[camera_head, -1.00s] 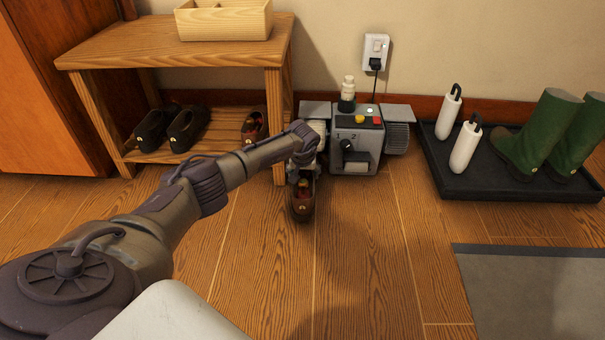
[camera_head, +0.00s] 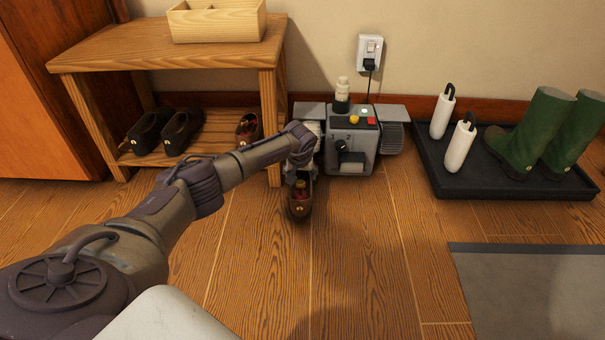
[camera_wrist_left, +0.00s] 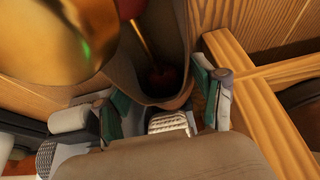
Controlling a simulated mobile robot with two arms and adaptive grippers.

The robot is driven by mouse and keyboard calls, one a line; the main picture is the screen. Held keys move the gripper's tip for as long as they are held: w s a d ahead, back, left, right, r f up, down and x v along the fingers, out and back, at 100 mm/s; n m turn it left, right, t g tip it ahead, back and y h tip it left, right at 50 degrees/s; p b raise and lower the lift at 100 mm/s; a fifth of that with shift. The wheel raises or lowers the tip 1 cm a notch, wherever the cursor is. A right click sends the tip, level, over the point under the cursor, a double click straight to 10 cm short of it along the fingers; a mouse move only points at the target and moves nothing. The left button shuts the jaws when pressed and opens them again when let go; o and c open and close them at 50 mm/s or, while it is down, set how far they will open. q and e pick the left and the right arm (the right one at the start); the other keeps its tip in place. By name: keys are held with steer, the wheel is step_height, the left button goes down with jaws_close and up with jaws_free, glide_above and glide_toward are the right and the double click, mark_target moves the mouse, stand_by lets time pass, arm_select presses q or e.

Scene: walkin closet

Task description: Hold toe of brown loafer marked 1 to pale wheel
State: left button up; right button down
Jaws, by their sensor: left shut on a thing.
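A brown loafer (camera_head: 300,203) with a red and gold shoe tree inside hangs heel toward me, in front of the left side of the grey polishing machine (camera_head: 350,150). My left gripper (camera_head: 300,165) is shut on it; the arm hides the toe. In the left wrist view the fingers (camera_wrist_left: 163,105) flank the loafer (camera_wrist_left: 160,60), and a gold knob fills the upper left. The pale wheel (camera_head: 314,130) is partly covered by my wrist; I cannot tell whether the toe touches it. No number shows on the loafer. My right gripper is out of view.
A wooden bench (camera_head: 165,55) stands left of the machine, with dark shoes (camera_head: 165,130) and another brown shoe (camera_head: 248,128) on its shelf. A dark wheel (camera_head: 392,138) is on the machine's right. A black tray (camera_head: 450,185) with green boots stands right.

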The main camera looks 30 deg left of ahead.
arm_select(q)
steer(key=shift+s+a+r, duration=0.1)
steer(key=shift+s+a, duration=0.1)
steer(key=shift+a, duration=0.2)
steer(key=shift+d, duration=0.1)
steer(key=shift+w+d+b, duration=0.4)
steer(key=shift+d, duration=0.15)
steer(key=shift+a, duration=0.1)
stand_by(0.3)
steer(key=shift+s+a, duration=0.25)
steer(key=shift+a, duration=0.4)
steer(key=shift+f, duration=0.2)
